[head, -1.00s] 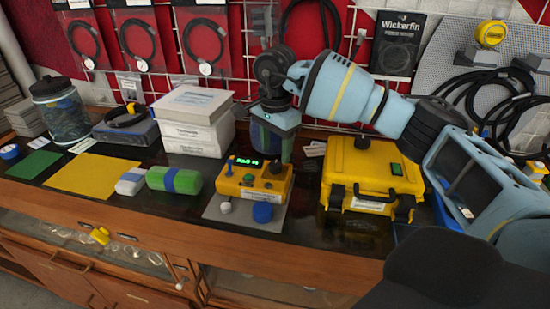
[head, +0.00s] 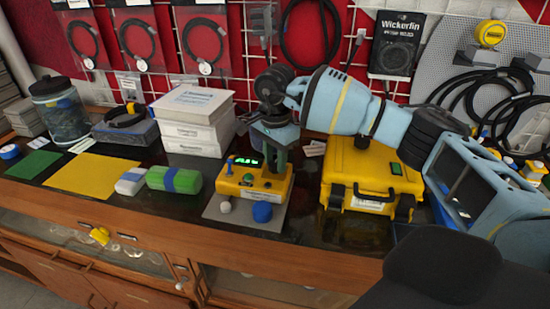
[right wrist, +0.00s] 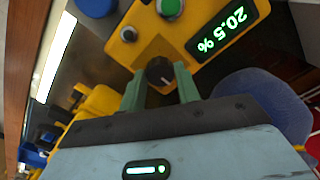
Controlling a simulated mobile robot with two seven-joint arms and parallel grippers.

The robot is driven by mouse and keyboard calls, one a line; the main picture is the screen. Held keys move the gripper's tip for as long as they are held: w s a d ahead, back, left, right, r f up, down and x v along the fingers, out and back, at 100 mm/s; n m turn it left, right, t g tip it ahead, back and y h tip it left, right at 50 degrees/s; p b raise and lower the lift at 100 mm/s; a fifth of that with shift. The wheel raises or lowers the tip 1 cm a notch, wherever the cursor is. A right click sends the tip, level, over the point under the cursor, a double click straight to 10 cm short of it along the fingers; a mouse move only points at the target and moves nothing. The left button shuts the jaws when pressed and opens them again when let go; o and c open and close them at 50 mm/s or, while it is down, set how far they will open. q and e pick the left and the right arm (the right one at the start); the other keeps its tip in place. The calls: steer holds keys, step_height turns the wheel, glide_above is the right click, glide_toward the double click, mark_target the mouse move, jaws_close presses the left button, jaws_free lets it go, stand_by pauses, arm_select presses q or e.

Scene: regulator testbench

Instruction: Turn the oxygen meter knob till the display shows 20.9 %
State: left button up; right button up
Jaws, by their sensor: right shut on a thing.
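The yellow oxygen meter (head: 236,188) stands on a grey mat on the bench in the head view. Its green-lit display (head: 248,162) is too small to read there; in the right wrist view the display (right wrist: 222,31) appears rotated and reads 20.5 %. The dark round knob (right wrist: 160,71) shows between the green fingers of my right gripper (right wrist: 160,84), which is shut on it from above. My left gripper is not in view.
A yellow case (head: 362,176) stands right of the meter, under my right arm. A green block (head: 173,180) lies to the left. White boxes (head: 195,120) stand behind left.

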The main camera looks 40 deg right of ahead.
mark_target(275, 164)
steer(key=shift+r+m+p, duration=0.25)
steer(key=shift+m+p, duration=0.75)
steer(key=shift+m, duration=0.7)
steer(key=shift+m+p, duration=0.4)
steer(key=shift+m, duration=0.4)
steer(key=shift+f+m+p, duration=0.1)
steer(key=shift+m+p, duration=0.3)
steer(key=shift+m, duration=0.5)
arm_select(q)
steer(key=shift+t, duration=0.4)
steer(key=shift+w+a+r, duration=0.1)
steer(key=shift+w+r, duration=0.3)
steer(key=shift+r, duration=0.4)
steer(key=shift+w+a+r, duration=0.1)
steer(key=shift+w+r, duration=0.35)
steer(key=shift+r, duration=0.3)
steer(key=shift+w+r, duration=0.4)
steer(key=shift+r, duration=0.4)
arm_select(e)
steer(key=shift+f+m, duration=0.1)
steer(key=shift+m, duration=0.5)
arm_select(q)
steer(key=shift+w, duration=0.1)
arm_select(e)
steer(key=o, duration=1)
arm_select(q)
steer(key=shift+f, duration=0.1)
arm_select(e)
steer(key=shift+r, duration=3.9)
steer(key=shift+f, duration=0.1)
